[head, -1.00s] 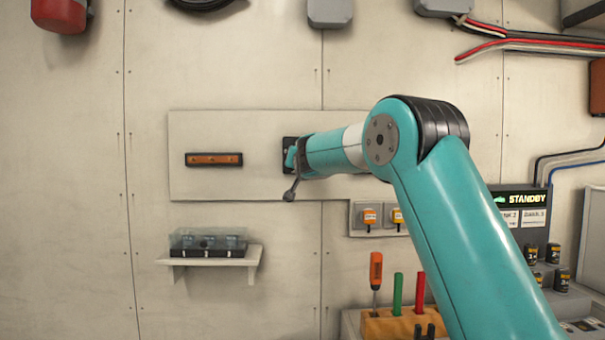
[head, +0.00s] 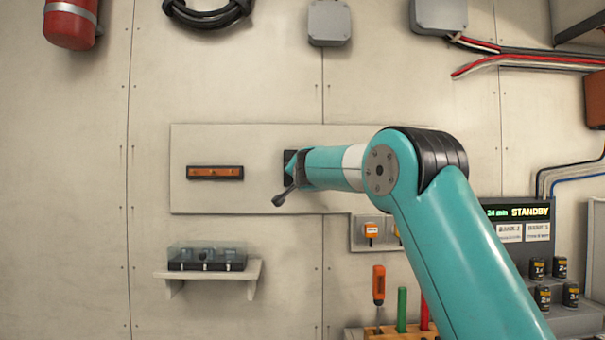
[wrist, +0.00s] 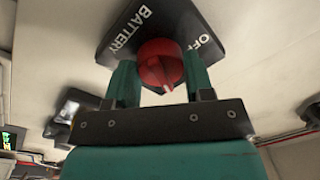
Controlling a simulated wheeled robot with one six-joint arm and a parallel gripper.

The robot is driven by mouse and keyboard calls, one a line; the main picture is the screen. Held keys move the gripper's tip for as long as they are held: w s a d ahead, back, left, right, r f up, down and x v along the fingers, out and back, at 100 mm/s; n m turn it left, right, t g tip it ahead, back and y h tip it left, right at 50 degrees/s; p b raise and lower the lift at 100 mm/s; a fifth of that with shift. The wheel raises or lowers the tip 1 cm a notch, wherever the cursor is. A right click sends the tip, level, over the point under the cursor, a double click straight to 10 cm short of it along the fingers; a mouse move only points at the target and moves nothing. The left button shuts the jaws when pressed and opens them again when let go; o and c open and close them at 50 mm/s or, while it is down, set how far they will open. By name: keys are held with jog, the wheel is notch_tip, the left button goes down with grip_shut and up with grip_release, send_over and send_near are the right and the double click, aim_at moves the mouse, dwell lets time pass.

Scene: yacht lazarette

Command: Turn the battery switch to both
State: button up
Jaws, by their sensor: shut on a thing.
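The battery switch has a red round knob (wrist: 160,68) on a black plate (wrist: 163,22) lettered BATTERY and OFF. A white mark shows on the knob's near edge in the wrist view, on the side away from the lettering. My gripper (wrist: 158,60) has one teal finger on each side of the knob and is shut on it. In the head view, my gripper (head: 294,168) is at the wall panel (head: 255,140), over the black plate (head: 288,155), and hides the knob. The other position labels on the plate are out of sight.
An orange bar in a dark frame (head: 215,172) is left of the switch. A shelf (head: 215,272) with a clear-lidded box (head: 207,259) is below left. Orange switches (head: 371,231), a tool block (head: 395,333) and a STANDBY display (head: 517,212) are to the right.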

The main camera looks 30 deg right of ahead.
jog(key=o, duration=0.9)
jog(key=shift+o, duration=0.2)
jog(key=b+v, duration=0.6)
jog(key=v, duration=1.1)
jog(key=shift+s, duration=0.25)
